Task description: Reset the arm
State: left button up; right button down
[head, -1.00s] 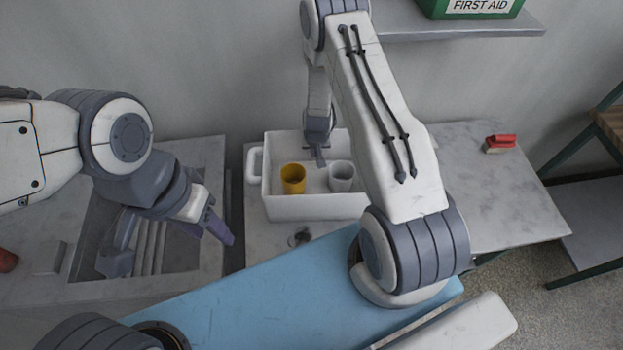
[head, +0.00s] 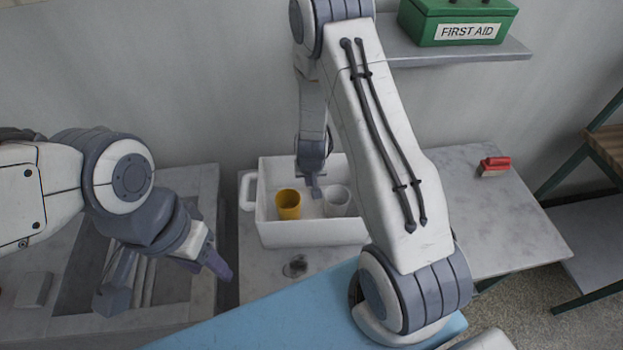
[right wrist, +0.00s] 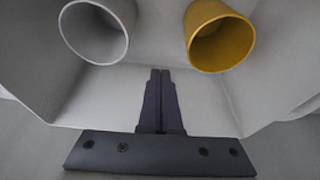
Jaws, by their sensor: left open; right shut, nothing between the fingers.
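My right arm reaches over the white bin (head: 310,236). Its gripper (head: 317,190) points down at the bin, near the yellow cup (head: 288,206) and the white cup (head: 337,201). In the right wrist view its fingers (right wrist: 160,75) are shut together and empty. There the white cup (right wrist: 95,32) and the yellow cup (right wrist: 220,42) stand beyond the fingertips, apart from them. My left gripper (head: 218,268) is open and empty, pointing down and right beside the sink edge, seen from the side.
A sink (head: 180,288) is set into the left counter. A red brush (head: 494,166) lies on the right counter. A green first aid box (head: 457,22) sits on a wall shelf (head: 450,54). A rack (head: 597,190) stands at the right.

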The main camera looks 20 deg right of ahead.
jog(key=s+a+r+n+g+y+b, duration=0.1)
jog(key=s+a+r+n+y, duration=0.15)
jog(key=s+a+r, duration=0.45)
jog(key=s+a+r+n+y+b, duration=0.15)
jog(key=s+a+r+n, duration=0.25)
jog(key=a+r, duration=0.6)
jog(key=s+r+n+g+h+b, duration=0.1)
jog(key=s+r+n, duration=0.1)
jog(key=s, duration=0.5)
jog(key=s+r+n+g+b, duration=0.1)
jog(key=s+r+n, duration=0.1)
jog(key=s, duration=0.5)
jog(key=shift+s+a+n+h, duration=0.3)
jog(key=shift+a+n+h, duration=0.05)
jog(key=shift+a+h, duration=0.1)
